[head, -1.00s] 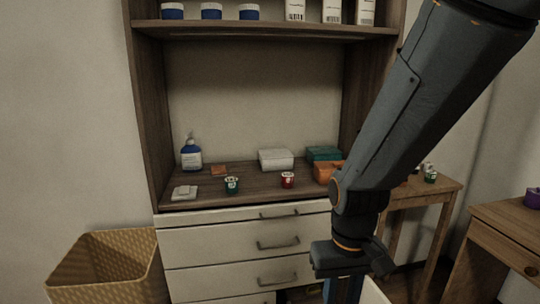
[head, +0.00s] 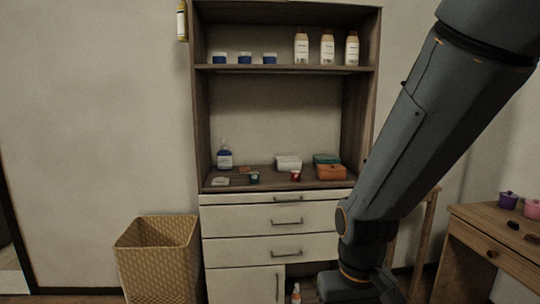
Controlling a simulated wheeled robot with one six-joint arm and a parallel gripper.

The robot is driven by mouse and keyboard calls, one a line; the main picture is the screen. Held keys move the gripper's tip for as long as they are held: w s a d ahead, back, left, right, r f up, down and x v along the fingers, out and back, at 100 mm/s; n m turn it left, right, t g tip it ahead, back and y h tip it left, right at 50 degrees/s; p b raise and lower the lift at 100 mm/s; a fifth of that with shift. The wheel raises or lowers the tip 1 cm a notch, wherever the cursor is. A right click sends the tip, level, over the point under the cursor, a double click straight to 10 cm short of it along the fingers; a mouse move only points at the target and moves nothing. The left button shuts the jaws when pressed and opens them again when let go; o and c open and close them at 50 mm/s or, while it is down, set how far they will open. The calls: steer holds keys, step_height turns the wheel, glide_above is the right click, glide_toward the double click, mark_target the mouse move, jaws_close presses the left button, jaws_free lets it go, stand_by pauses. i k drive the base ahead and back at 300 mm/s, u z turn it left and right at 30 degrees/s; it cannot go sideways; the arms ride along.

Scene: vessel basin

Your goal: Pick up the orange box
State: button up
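The orange box (head: 331,172) sits on the cabinet's wooden counter (head: 240,186) at its right end, in front of a teal box (head: 326,158). Its whole front shows, just left of my arm. My arm comes down from the upper right. Its lower end, near the bottom edge of the head view, is at the right of the cabinet, well below and apart from the orange box. The fingertips are not visible, being cut off or hidden at the bottom edge.
A white box (head: 288,162), a red cup (head: 295,176), a green cup (head: 254,178) and a blue-labelled bottle (head: 225,157) share the counter. A wicker basket (head: 158,262) stands on the floor at left. A wooden desk (head: 492,240) is at right.

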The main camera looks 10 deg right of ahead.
mark_target(322, 174)
steer(key=k, duration=1.25)
steer(key=u, duration=0.5)
steer(key=i, duration=0.85)
steer(key=u, duration=0.5)
steer(key=i, duration=1.35)
steer(key=z, duration=0.9)
steer(key=i, duration=0.8)
steer(key=z, duration=0.9)
